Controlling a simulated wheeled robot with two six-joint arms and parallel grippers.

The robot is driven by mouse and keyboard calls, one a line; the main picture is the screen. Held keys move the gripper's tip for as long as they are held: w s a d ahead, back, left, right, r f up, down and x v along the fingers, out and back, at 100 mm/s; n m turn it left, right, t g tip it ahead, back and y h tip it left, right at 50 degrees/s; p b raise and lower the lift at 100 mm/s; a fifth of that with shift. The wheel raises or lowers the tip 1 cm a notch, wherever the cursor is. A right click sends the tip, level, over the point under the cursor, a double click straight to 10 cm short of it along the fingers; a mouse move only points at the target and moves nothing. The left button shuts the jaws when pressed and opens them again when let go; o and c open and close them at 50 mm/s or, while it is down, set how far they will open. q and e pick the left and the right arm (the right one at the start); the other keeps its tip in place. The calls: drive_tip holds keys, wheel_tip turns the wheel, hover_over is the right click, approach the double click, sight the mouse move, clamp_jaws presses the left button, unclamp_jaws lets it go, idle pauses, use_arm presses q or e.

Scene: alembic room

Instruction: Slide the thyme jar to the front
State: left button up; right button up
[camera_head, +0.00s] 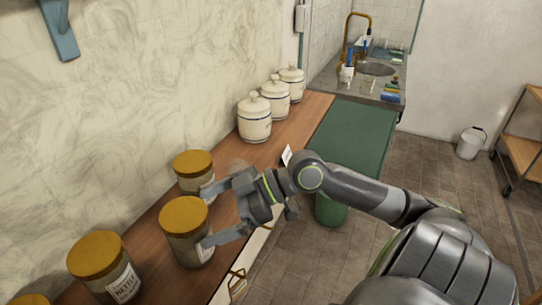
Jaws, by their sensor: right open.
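Several glass jars with mustard-yellow lids stand on the wooden counter. One jar (188,246) stands at the counter's middle left, and another jar (194,184) stands behind it, nearer the wall. Neither of their labels can be read, so I cannot tell which is the thyme jar. My right gripper (208,216) is open, with one finger beside the rear jar and the other at the right side of the nearer jar. I cannot tell whether the fingers touch the glass. My left gripper is not in view.
A jar whose label appears to read nettle (106,280) stands nearer, with another lid (28,300) at the bottom edge. White lidded canisters (255,128) line the wall farther back. A small white card (287,155) stands by the counter edge. Bare wood (222,166) lies between jars and canisters.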

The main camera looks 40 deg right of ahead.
drive_tip(key=p+v, duration=1.1)
drive_tip(key=shift+s+d+p, duration=0.25)
drive_tip(key=shift+d+p, duration=0.05)
drive_tip(key=shift+p, duration=0.05)
idle(0.5)
